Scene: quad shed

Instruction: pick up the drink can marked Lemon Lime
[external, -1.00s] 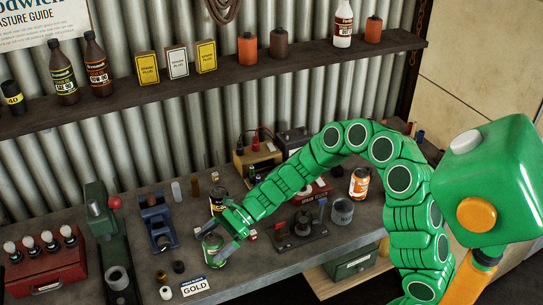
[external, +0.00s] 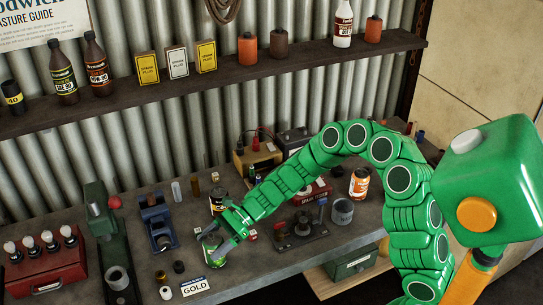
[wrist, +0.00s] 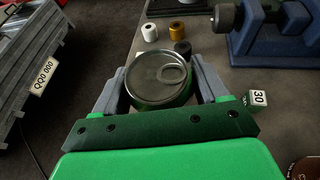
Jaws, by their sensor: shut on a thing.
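A drink can with green on its side (external: 213,252) stands near the front of the workbench in the external view. Its lettering is too small to read there. In the wrist view its silver lid with a ring tab (wrist: 160,78) faces me between the grey fingers. My gripper (external: 213,246) is shut on this can, with one finger on either side. The can looks upright; I cannot tell whether its base touches the bench.
A black can (external: 217,203) stands just behind my gripper, and an orange-and-white can (external: 359,183) is farther right. A blue vise (external: 158,224) is to the left. Small rings (external: 179,267) and a GOLD sign (external: 194,287) lie near the front edge.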

